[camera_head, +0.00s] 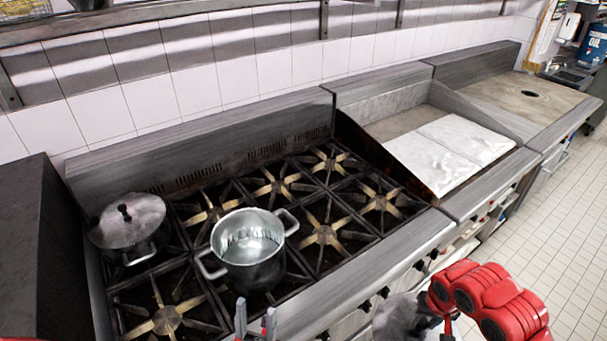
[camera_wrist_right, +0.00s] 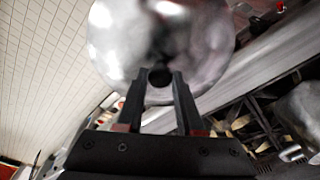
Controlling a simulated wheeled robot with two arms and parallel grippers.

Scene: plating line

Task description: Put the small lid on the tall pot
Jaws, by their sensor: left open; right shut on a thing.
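The small lid (camera_wrist_right: 205,45) is a round shiny metal disc in the right wrist view. My right gripper (camera_wrist_right: 159,80) is shut on its dark knob. In the head view the lid (camera_head: 399,318) is a grey shape at the bottom, in front of the stove, beside my red right arm. The open metal pot (camera_head: 255,276), which I take for the tall pot, stands uncovered on a front burner, with two side handles. My left gripper (camera_head: 255,324) is open and empty at the bottom edge, just in front of that pot.
Another pot with a larger, black-knobbed lid (camera_head: 128,222) stands at the stove's left. Several burners (camera_head: 325,235) right of the open pot are bare. A griddle (camera_head: 450,150) lies farther right. A dark block (camera_head: 45,250) borders the stove's left.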

